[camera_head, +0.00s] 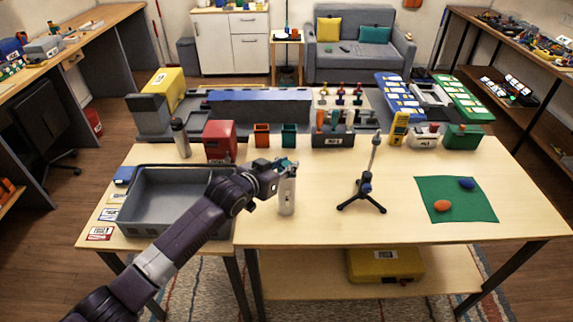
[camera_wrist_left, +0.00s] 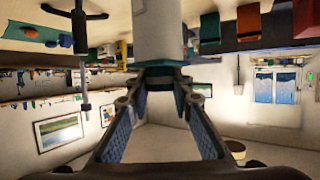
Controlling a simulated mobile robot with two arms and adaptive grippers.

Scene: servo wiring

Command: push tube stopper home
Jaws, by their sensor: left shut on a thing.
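A white tube (camera_head: 287,197) with a small dark label stands upright on the wooden table, left of the tripod. It also fills the top middle of the left wrist view (camera_wrist_left: 158,32), which is upside down. My left gripper (camera_head: 287,167) is at the tube's top end. In the left wrist view its two blue-padded fingers (camera_wrist_left: 160,82) close around a dark teal stopper (camera_wrist_left: 159,72) at the tube's mouth. The fingers hide part of the stopper, so I cannot tell how deep it sits. My right gripper is not in view.
A grey bin (camera_head: 150,227) lies under my left arm. A black tripod (camera_head: 363,190) stands right of the tube. A green mat (camera_head: 465,208) holds an orange and a blue object. Red box (camera_head: 220,140) and cups stand behind. Bare table surrounds the tube's front and right.

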